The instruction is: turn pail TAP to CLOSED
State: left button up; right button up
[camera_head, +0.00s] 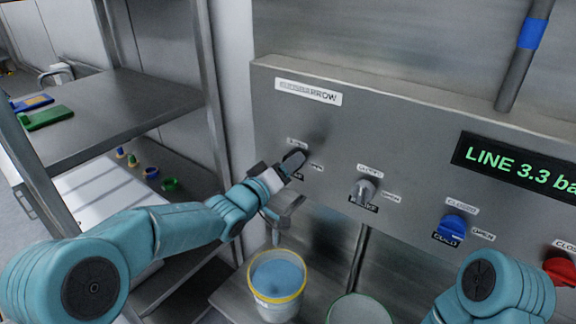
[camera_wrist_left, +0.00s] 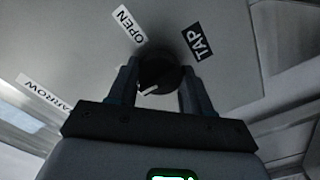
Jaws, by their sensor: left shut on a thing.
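The TAP knob (camera_head: 294,158) is a dark round knob at the left end of the grey panel. My left gripper (camera_head: 284,169) is shut on this knob, reaching in from the lower left. In the left wrist view the knob (camera_wrist_left: 160,74) sits between the two fingers (camera_wrist_left: 158,85), with a short white pointer mark on its face. An OPEN label (camera_wrist_left: 129,23) and a TAP label (camera_wrist_left: 198,41) show beside it. A label above the knob in the head view is too small to read surely. My right arm shows at lower right, its gripper out of view.
A yellow-rimmed pail (camera_head: 277,296) with blue contents stands below the tap. A green-rimmed container (camera_head: 358,309) is to its right. The panel (camera_head: 420,125) also carries a grey knob (camera_head: 363,190), a blue knob (camera_head: 453,228) and a red knob (camera_head: 560,271). A shelf (camera_head: 110,110) stands left.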

pick_arm(q)
jog(key=o, duration=1)
jog(key=shift+o, duration=0.2)
jog(key=b+v, duration=0.4)
jog(key=v, duration=1.2)
jog(key=shift+s, duration=0.2)
jog(key=shift+a, duration=0.1)
